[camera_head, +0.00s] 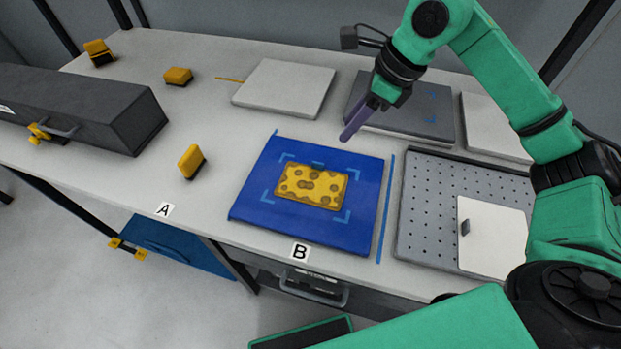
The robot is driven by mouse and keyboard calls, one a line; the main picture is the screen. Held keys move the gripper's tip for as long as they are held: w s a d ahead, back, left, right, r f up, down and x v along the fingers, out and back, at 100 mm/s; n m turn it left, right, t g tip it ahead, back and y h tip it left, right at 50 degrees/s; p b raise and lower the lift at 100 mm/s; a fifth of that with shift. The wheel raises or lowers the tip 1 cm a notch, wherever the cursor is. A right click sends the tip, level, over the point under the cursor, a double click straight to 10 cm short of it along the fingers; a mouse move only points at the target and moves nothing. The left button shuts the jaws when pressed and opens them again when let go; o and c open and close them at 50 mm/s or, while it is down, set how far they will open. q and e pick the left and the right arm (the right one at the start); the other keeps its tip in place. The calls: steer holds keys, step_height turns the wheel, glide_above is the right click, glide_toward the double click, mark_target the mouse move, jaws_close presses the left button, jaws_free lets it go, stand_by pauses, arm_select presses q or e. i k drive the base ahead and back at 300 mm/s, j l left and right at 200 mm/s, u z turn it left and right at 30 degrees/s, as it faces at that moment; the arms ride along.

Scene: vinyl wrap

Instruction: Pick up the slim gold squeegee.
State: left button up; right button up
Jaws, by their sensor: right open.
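Three small gold blocks with dark edges look like squeegees on the bench. One (191,162) stands near label A, left of the blue mat. One (178,76) lies farther back, and a bulkier one (98,52) sits at the far left corner. I cannot tell for sure which is the slim one. My right gripper (345,137) is open and empty, its purple fingers pointing down above the bench behind the blue mat, well to the right of all three. My left gripper is not in view.
A blue mat (253,196) carries a spotted yellow sheet (312,187). A long dark box (80,106) fills the left side. Pale (285,87) and grey (420,108) slabs lie at the back. A perforated panel (430,210) is at right. Bench between box and mat is mostly clear.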

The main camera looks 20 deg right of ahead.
mark_target(193, 160)
steer(key=k+j, duration=0.3)
steer(key=k, duration=0.15)
steer(key=k+j, duration=0.3)
steer(key=k, duration=0.15)
steer(key=k+j, duration=0.3)
steer(key=k, duration=0.2)
